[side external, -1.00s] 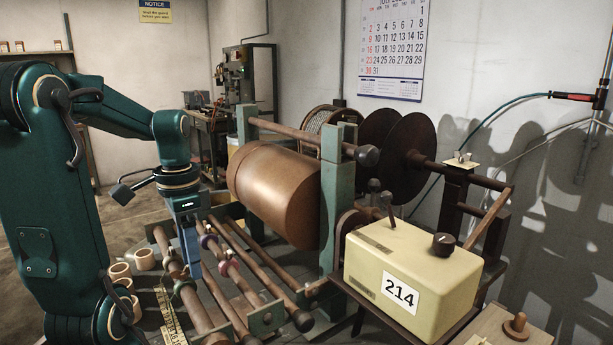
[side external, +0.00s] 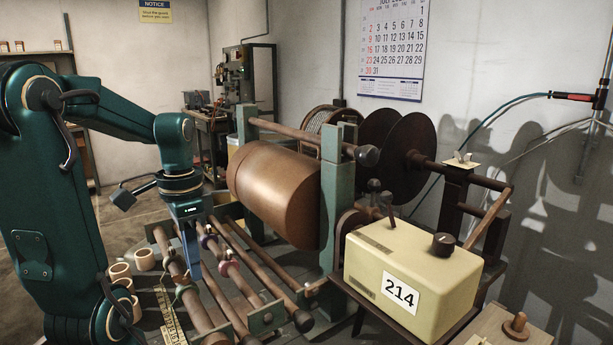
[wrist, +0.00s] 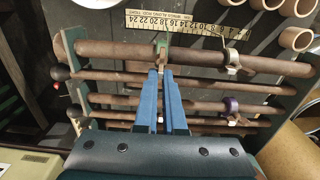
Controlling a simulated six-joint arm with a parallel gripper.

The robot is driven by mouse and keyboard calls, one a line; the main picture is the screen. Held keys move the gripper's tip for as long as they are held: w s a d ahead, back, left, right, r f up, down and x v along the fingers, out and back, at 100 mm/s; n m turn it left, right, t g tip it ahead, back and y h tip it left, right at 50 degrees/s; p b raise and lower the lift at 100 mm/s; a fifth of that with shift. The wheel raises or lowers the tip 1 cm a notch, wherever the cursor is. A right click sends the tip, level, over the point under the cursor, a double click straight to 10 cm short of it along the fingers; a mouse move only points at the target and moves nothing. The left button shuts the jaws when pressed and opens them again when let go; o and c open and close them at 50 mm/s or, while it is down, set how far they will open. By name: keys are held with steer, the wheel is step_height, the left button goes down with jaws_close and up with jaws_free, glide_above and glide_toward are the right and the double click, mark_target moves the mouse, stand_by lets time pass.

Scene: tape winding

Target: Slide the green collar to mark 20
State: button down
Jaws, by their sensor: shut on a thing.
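The green collar (wrist: 160,50) sits around the front rusty rod (wrist: 110,48) in the wrist view. My gripper (wrist: 161,71) has its blue fingers together at the collar, shut on it. The yellow scale (wrist: 190,22) lies just beyond the rod. In the side view my gripper (side external: 195,276) reaches down to the rod. The collar is mostly hidden by the fingers there, and the scale (side external: 170,318) shows only in part.
A pale metal fitting (wrist: 233,60) sits on the same rod to the right in the wrist view. A purple collar (wrist: 231,105) is on a neighbouring parallel rod. Several tan rings (side external: 144,260) lie beside the rods. A large brown drum (side external: 275,193) stands behind.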

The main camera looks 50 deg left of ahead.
steer(key=shift+d, duration=1.25)
steer(key=c, duration=0.9)
jaws_free()
steer(key=shift+r, duration=0.1)
steer(key=shift+r, duration=2.5)
